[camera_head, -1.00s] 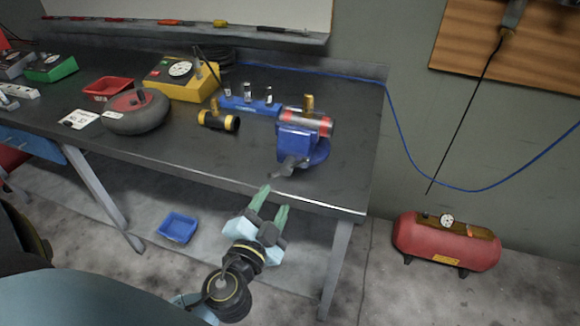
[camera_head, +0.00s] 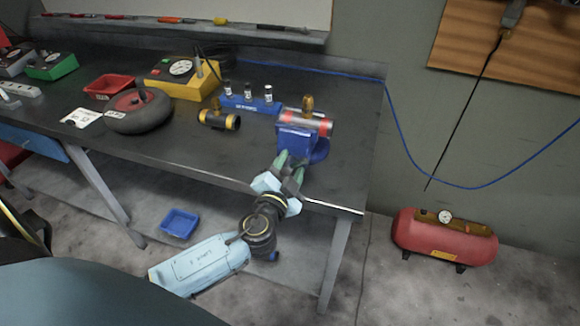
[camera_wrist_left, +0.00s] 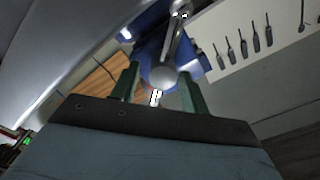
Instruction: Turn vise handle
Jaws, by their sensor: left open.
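The blue vise (camera_head: 302,143) stands at the right front of the bench, with a red and silver cylinder (camera_head: 318,124) in its jaws. My left gripper (camera_head: 289,163) is at the vise's front, at the bench edge, and hides most of the handle in the head view. In the left wrist view the metal vise handle (camera_wrist_left: 178,40) runs down to a round knob. The left gripper (camera_wrist_left: 160,84) is open there, its green fingers on either side of the knob. I cannot tell whether they touch it. My right gripper is not in view.
A black and yellow cylinder (camera_head: 219,120) and a blue rack (camera_head: 251,104) with small bottles are left of the vise. A black wheel (camera_head: 138,113) lies farther left. A red tank (camera_head: 445,240) stands on the floor at right. The bench front between wheel and vise is clear.

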